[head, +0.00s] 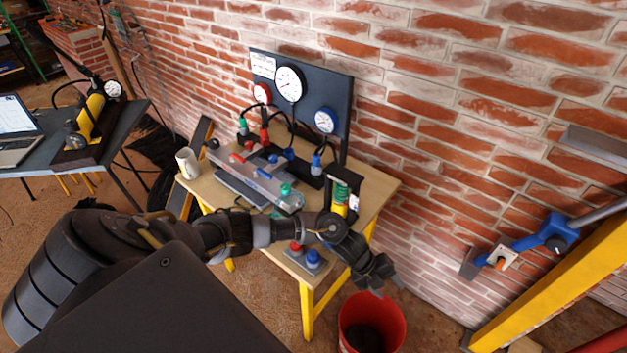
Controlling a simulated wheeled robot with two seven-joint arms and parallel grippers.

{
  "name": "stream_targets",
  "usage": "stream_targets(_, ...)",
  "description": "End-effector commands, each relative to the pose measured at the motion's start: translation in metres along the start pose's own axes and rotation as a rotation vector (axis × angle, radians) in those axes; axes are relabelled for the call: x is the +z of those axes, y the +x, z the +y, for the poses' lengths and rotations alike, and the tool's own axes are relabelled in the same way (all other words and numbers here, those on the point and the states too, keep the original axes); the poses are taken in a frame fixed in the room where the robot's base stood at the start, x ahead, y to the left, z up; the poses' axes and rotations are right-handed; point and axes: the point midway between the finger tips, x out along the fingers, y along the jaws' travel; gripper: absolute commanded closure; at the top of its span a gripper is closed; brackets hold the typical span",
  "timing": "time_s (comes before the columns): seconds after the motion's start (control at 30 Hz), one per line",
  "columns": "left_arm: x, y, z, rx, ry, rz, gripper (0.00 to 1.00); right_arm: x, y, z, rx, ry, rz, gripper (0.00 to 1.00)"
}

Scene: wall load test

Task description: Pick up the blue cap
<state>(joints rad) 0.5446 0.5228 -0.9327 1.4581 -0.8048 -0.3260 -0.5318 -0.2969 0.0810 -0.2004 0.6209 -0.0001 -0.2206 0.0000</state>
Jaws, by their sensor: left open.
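A blue cap (313,256) sits at the near corner of the wooden table (375,190), on a small grey base. A red cap (296,246) is beside it, up and to the left. My left arm reaches across from the left, over the table's front part. My left gripper (388,287) is open and empty. It hangs past the table's right edge, to the right of the blue cap and apart from it, above a red bucket. My right gripper is out of view.
A red bucket (398,325) stands on the floor below my left gripper. A gauge panel (335,95) with hoses stands at the table's back. A brick wall (450,130) is behind.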

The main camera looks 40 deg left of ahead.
Motion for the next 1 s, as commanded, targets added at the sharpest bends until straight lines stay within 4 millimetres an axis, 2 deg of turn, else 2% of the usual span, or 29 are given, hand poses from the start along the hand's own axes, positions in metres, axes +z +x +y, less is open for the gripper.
stream_targets(0.03, 0.001, -0.035, -0.015, 0.064, 0.219, 0.009, 0.5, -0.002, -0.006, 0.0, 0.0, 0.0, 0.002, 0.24)
stream_targets(0.07, 0.001, -0.052, -0.015, 0.112, 0.337, 0.019, 0.5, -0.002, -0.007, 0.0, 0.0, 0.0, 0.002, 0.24)
stream_targets(0.2, 0.012, -0.134, 0.004, 0.351, 0.779, 0.063, 0.5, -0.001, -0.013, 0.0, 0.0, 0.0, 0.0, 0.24)
stream_targets(0.3, 0.025, -0.186, 0.024, 0.507, 0.984, 0.094, 0.5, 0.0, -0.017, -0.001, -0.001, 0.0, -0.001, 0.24)
stream_targets(0.4, 0.035, -0.227, 0.04, 0.624, 1.11, 0.123, 0.5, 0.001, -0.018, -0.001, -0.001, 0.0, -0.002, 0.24)
stream_targets(0.5, 0.042, -0.252, 0.05, 0.697, 1.178, 0.146, 0.5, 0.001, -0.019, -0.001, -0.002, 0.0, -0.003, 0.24)
stream_targets(0.6, 0.044, -0.263, 0.055, 0.73, 1.207, 0.158, 0.5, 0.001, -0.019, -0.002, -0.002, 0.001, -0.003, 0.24)
stream_targets(0.7, 0.045, -0.264, 0.057, 0.737, 1.212, 0.161, 0.5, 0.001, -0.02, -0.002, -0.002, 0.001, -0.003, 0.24)
stream_targets(1.0, 0.054, -0.234, 0.079, 0.735, 1.206, 0.163, 0.5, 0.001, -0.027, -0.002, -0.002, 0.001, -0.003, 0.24)
